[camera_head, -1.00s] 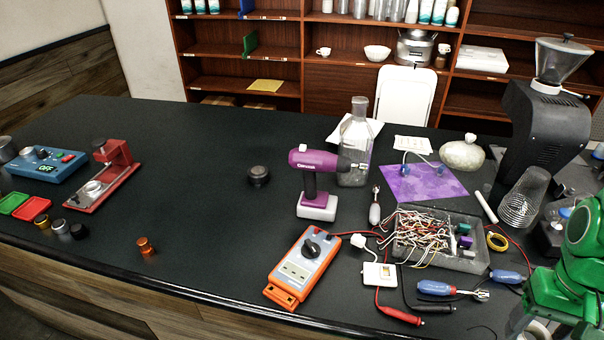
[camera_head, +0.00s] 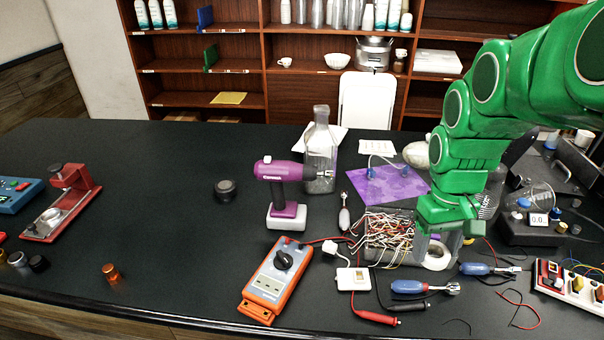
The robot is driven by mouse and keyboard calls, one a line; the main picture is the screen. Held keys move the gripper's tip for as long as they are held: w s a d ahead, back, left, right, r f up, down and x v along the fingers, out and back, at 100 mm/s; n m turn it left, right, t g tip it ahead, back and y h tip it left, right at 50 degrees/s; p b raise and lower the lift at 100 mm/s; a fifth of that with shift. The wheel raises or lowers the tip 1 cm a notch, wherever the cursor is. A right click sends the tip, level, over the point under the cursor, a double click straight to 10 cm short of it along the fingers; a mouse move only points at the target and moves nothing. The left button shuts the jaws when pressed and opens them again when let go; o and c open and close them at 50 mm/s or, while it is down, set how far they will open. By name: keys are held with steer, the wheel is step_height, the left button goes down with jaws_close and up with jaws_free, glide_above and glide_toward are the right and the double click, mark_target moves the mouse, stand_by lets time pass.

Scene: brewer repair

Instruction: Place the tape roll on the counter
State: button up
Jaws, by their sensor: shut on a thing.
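The tape roll (camera_head: 436,267), a pale white ring, is in my gripper (camera_head: 437,247) at right of centre. My green gripper reaches down from above and is shut on the roll's upper part; its fingertips are partly hidden. The roll appears at the right end of the grey parts bin (camera_head: 385,263), low over the black counter (camera_head: 150,200). I cannot tell whether it touches the bin or the counter.
Blue-handled tools (camera_head: 408,287) lie close by on the right. Loose wires lie around the bin. The counter's left middle is mostly clear.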

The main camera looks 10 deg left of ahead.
steer(key=w+a+n, duration=0.3)
steer(key=w+a, duration=0.1)
steer(key=a, duration=0.8)
steer(key=w+a+n, duration=0.4)
steer(key=a, duration=0.7)
steer(key=s+a+f+n+t+h, duration=0.1)
steer(key=s+a+n, duration=0.2)
steer(key=a, duration=1)
steer(key=s+a+n, duration=0.3)
steer(key=s+a, duration=0.1)
steer(key=a, duration=0.8)
glide_above(184, 240)
steer(key=f, duration=0.9)
steer(key=shift+s+f, duration=0.2)
steer(key=shift+f, duration=0.15)
steer(key=shift+w+a+f, duration=0.1)
steer(key=shift+w+f, duration=0.05)
steer(key=shift+f, duration=1.7)
steer(key=shift+f, duration=0.15)
